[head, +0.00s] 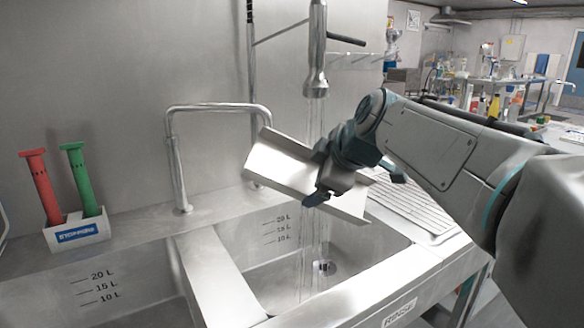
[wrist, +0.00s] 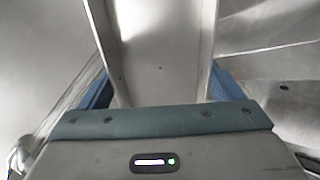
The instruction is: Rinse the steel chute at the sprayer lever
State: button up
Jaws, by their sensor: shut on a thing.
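The steel chute (head: 283,163) is a bent, shiny channel held tilted over the right basin, its left end higher than its right. My gripper (head: 322,183) is shut on it near its middle; the chute also fills the upper middle of the wrist view (wrist: 160,45), between the two blue fingers. The sprayer head (head: 316,82) hangs above the chute, and water streams down from it past the chute into the basin. Where the water meets the chute is partly hidden by my gripper. A dark lever (head: 346,39) sticks out to the right of the sprayer pipe.
The right basin (head: 285,260) carries litre marks and a RINSE label (head: 399,313) on its front edge. A bent faucet (head: 178,160) stands behind the divider. A white holder (head: 77,233) with red and green tools stands left. A ribbed drainboard (head: 412,205) lies right.

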jog(key=shift+r, duration=0.1)
jog(key=v, duration=0.6)
jog(key=shift+d, duration=0.35)
jog(key=shift+s, duration=0.15)
dwell(0.5)
